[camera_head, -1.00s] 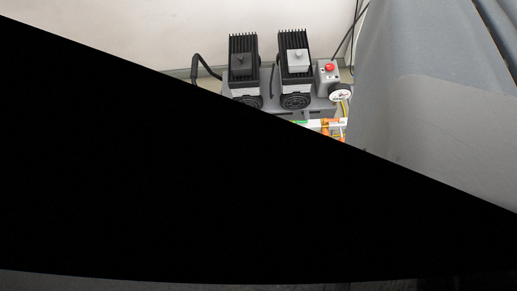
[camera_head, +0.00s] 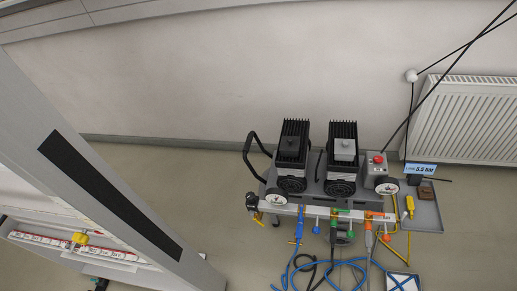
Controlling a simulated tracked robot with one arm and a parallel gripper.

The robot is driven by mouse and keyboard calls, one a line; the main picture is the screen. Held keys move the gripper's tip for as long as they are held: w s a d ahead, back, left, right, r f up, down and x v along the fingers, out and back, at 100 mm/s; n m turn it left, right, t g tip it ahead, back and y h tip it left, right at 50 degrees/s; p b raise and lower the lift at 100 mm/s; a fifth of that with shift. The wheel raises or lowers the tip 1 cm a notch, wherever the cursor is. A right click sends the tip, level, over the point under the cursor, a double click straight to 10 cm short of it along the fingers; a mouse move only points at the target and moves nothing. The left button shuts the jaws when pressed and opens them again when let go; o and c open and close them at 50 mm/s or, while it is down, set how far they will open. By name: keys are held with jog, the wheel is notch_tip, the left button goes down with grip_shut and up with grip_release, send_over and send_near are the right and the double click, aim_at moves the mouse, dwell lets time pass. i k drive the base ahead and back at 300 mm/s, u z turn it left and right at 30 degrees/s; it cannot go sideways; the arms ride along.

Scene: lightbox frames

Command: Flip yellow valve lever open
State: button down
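A yellow fitting (camera_head: 80,239) sits on a red-and-white pipe or rail (camera_head: 40,240) at the lower left, behind a grey post. Another small yellow piece (camera_head: 409,206) is on or over the grey tray at the right of the compressor. Both are small, and I cannot tell which is the valve lever or how it is turned. A white manifold bar (camera_head: 320,212) with blue, green and orange fittings runs along the compressor's front. My gripper cannot be made out in this view.
The twin-motor compressor (camera_head: 318,172) stands on the floor before the wall. Blue hoses (camera_head: 345,265) lie in front. The grey post (camera_head: 95,165) crosses the left side. A radiator (camera_head: 478,120) and a "5.5 bar" display (camera_head: 420,169) are at right. Floor left of the compressor is clear.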

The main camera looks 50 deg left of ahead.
aim_at(254, 219)
jog(key=u, duration=0.1)
jog(key=k, duration=0.7)
jog(key=u, duration=0.9)
jog(key=i, duration=1)
jog(key=u, duration=0.05)
